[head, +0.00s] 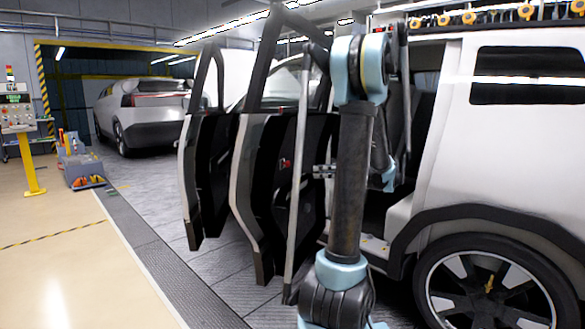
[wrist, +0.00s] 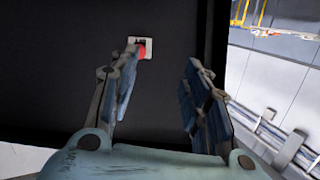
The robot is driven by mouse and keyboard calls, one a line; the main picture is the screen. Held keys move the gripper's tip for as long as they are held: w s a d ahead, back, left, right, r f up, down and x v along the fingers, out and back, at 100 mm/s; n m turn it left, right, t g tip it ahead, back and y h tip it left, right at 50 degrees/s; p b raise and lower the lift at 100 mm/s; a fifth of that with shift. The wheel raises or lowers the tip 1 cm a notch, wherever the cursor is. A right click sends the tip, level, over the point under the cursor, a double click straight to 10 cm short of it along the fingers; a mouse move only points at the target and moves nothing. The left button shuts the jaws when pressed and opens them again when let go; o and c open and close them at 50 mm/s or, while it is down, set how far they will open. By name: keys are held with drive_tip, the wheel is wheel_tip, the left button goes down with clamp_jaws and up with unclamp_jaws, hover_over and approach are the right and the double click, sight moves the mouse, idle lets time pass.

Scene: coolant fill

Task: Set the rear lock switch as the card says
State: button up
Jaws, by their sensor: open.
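The rear lock switch appears to be the small white plate with a red part (wrist: 141,47) on a dark panel in the wrist view. The left fingertip partly covers its lower edge; I cannot tell whether they touch. Which way the switch is set is too small to read. My gripper (wrist: 162,78) is open and empty in front of the panel, with the switch toward the left finger. In the head view, a small red mark (head: 285,162) shows on the black inside of an open car door (head: 262,190). My arm hides most of the gripper there. No readable card shows.
The white car body (head: 535,130) and rear wheel (head: 487,285) stand close on the right. Another open door (head: 208,170) stands further left. A yellow-legged control stand (head: 30,165) and a grey tool bin (head: 82,165) are far left.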

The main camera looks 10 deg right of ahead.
drive_tip(key=n+t+y, duration=0.1)
approach(289, 164)
drive_tip(key=x, duration=0.8)
drive_tip(key=shift+w, duration=0.2)
idle(0.4)
